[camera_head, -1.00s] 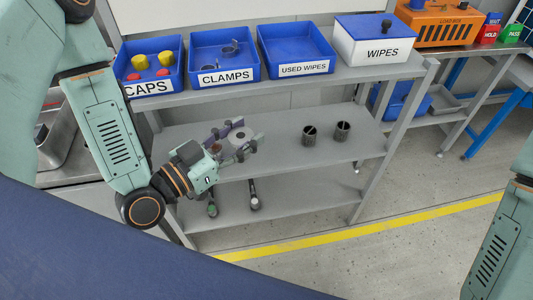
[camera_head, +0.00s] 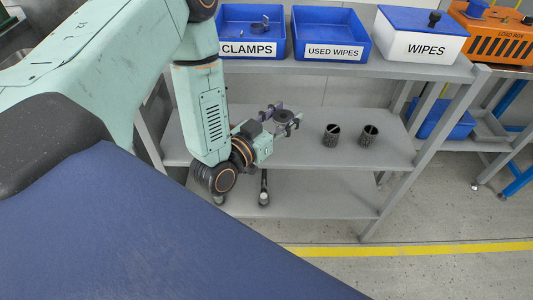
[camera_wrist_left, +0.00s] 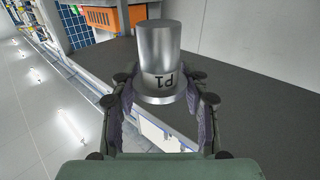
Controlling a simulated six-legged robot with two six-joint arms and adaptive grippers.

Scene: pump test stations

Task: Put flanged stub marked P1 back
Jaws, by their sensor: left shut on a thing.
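The flanged stub (camera_wrist_left: 160,52) is a grey metal cylinder on a wider flange, with an upside-down P1 mark in the left wrist view. My left gripper (camera_wrist_left: 160,103) is shut on it, with a finger on each side of the flange. My right gripper is out of view.
Two dark open-topped cylinders (camera_head: 331,136) and (camera_head: 369,136) stand on the middle shelf (camera_head: 310,156), right of the gripper. Above are the CLAMPS bin (camera_head: 248,48), USED WIPES bin (camera_head: 334,52) and WIPES box (camera_head: 424,47). The rack's right post (camera_head: 410,165) is beyond the cylinders.

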